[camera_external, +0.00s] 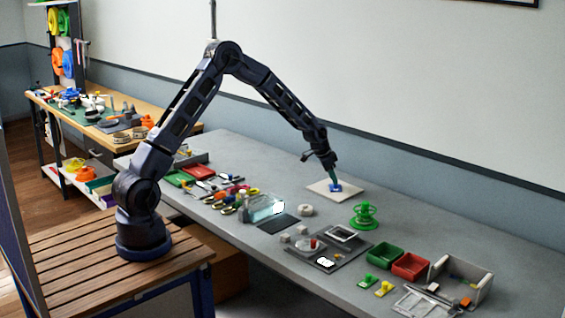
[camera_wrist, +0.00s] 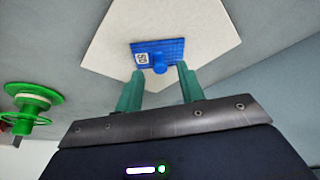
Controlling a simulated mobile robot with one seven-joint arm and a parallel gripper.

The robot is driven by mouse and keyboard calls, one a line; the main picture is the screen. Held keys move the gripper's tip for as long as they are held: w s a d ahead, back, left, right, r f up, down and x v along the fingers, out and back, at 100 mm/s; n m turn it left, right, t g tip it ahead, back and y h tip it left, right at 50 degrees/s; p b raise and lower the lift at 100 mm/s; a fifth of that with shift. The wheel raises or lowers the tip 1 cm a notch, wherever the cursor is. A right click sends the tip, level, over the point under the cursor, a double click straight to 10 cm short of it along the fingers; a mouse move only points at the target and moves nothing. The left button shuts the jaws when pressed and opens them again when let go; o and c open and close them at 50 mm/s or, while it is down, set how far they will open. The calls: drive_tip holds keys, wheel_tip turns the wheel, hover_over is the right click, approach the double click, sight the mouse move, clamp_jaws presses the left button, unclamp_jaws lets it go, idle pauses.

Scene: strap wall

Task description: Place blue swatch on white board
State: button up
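The blue swatch (camera_wrist: 174,47) is a flat rectangle with a round knob and a white printed label at its left end. It appears to lie flat on the white board (camera_wrist: 105,42), within its edges. In the external view the blue swatch (camera_external: 336,188) shows at the middle of the white board (camera_external: 350,194). My gripper (camera_wrist: 161,69) has two green fingers, which are apart on either side of the knob with clear gaps. In the external view my gripper (camera_external: 333,180) is low over the swatch, partly hiding it.
A green spool (camera_external: 364,216) stands on the grey table in front of the board. A white ring-like object (camera_external: 306,210) is to its left. Green (camera_external: 384,255) and red (camera_external: 410,266) bins stand nearer the front right. The table behind the board is clear up to the wall.

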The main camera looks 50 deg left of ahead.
drive_tip(key=s+a+r+n, duration=0.1)
drive_tip(key=s+a+r, duration=0.2)
drive_tip(key=s+r, duration=0.5)
drive_tip(key=s+a+r, duration=0.3)
drive_tip(key=s+r, duration=0.1)
drive_tip(key=r, duration=0.8)
drive_tip(key=s+a+r+n+y, duration=0.1)
drive_tip(key=s+a+r, duration=0.1)
drive_tip(key=s+r, duration=0.35)
drive_tip(key=s+a+r+n+y, duration=0.1)
drive_tip(key=s+a+r, duration=0.15)
drive_tip(key=s, duration=0.65)
drive_tip(key=s+a+r+n, duration=0.1)
drive_tip(key=s+a+n, duration=0.1)
drive_tip(key=s, duration=1.2)
drive_tip(key=s+a+r+n+t, duration=0.1)
drive_tip(key=s+a, duration=0.3)
drive_tip(key=s, duration=1.1)
drive_tip(key=shift+s+a+r+n+y, duration=0.2)
drive_tip(key=shift+n+y, duration=0.1)
drive_tip(key=shift+n, duration=0.3)
